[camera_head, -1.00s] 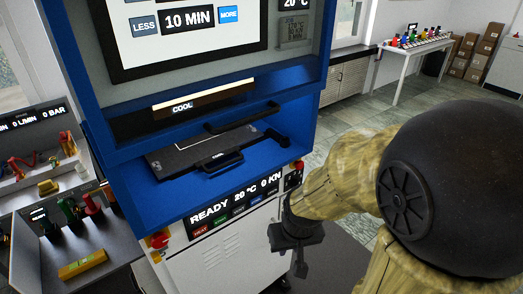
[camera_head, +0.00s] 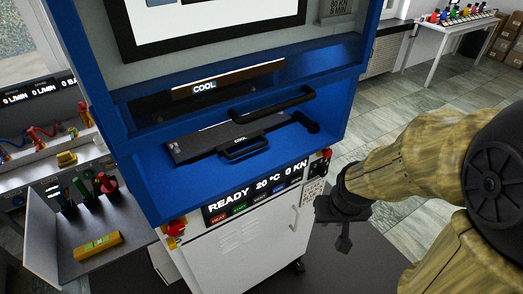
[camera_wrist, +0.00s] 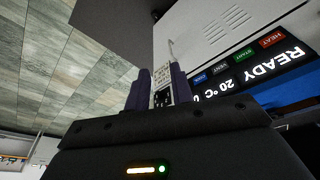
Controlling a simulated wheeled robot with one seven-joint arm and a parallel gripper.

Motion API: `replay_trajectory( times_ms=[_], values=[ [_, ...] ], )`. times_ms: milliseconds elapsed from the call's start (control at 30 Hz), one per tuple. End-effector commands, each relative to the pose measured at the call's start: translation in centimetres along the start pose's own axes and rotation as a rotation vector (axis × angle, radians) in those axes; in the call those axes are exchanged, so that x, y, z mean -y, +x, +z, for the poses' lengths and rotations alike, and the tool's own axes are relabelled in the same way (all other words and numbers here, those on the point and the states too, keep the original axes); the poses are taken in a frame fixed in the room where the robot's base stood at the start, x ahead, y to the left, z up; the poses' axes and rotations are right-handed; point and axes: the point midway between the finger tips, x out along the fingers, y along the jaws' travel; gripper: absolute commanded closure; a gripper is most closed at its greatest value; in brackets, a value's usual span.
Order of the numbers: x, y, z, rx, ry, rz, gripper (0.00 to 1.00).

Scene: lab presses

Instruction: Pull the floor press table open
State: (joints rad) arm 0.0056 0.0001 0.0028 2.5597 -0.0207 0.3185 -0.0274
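The floor press (camera_head: 345,100) is a tall blue frame on a white cabinet. In its opening lies a dark flat table plate (camera_head: 195,143) with a small black handle (camera_head: 245,147) on its front edge. A longer black bar handle (camera_head: 272,104) stands above and behind it. The plate sits inside the blue bay. My gripper (camera_head: 343,240) is in front of the cabinet's right side, lower than the plate and apart from both handles. In the wrist view its two dark fingers (camera_wrist: 158,90) are spread with nothing between them; the press keypad shows behind.
The READY display (camera_head: 258,190) and a red knob (camera_head: 174,228) are on the press front. A grey side bench (camera_head: 70,262) with a yellow level (camera_head: 97,246) stands close on the left. A white table (camera_head: 450,45) is far right. Tiled floor lies open at right.

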Motion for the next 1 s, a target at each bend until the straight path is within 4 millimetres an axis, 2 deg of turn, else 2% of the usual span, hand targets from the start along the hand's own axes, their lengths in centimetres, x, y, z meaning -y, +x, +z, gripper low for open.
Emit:
replay_trajectory(
  times_ms=[133, 267, 400, 533, 700, 800, 1000],
  values=[
    [-1.0, 2.3, -2.2, -0.131, -0.191, 0.040, 0.77],
    [-1.3, 4.0, -5.7, -0.322, -0.488, 0.107, 0.77],
    [-0.2, 4.9, -9.3, -0.549, -0.852, 0.196, 0.77],
    [1.8, 5.0, -11.6, -0.763, -1.175, 0.292, 0.77],
    [5.3, 4.3, -12.7, -1.042, -1.538, 0.426, 0.77],
    [6.8, 3.6, -12.6, -1.162, -1.669, 0.486, 0.77],
    [7.9, 2.7, -12.4, -1.245, -1.751, 0.528, 0.77]
  ],
)
